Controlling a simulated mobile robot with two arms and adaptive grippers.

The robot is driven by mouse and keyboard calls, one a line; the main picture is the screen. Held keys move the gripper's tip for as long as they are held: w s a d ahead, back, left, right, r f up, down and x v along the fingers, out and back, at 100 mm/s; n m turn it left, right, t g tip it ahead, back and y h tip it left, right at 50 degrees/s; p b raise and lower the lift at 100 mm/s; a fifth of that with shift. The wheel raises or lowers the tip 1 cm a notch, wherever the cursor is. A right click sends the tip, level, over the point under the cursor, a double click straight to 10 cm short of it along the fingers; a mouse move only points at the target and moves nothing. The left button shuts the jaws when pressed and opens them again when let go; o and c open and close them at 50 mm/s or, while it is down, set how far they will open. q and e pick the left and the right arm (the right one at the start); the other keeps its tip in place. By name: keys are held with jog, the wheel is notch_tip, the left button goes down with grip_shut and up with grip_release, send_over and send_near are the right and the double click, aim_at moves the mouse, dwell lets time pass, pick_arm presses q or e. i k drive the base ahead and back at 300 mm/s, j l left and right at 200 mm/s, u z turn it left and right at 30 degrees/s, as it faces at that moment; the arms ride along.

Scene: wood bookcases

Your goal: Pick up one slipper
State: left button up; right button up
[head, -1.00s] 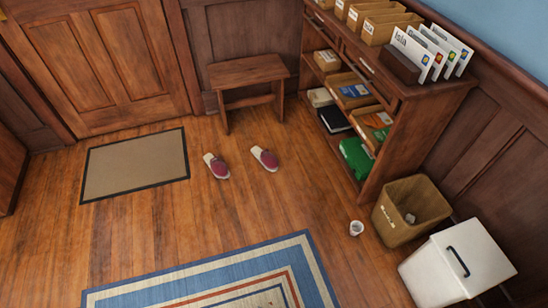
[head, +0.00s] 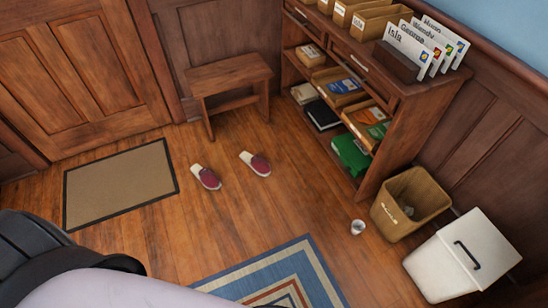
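Two dark red slippers with pale insoles lie apart on the wood floor in the head view. The left slipper (head: 207,177) is nearer the brown doormat. The right slipper (head: 256,163) lies a little farther back, in front of the wooden bench. Nothing touches either slipper. Part of my arm shows at the lower left, but neither gripper's fingertips are in view.
A doormat (head: 120,186) lies before the door at left. A small bench (head: 229,77) stands against the back wall. A bookcase (head: 390,150), a bin (head: 388,229), a white lidded box (head: 440,268) and a small cup (head: 357,227) are at right. A striped rug (head: 308,262) lies in front.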

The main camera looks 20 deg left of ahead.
aim_at(259, 166)
jog(key=i+j+z, duration=0.2)
jog(key=j, duration=0.75)
jog(key=i+j+z, duration=0.2)
jog(key=j, duration=0.7)
jog(key=j+z, duration=0.2)
jog(key=j, duration=0.75)
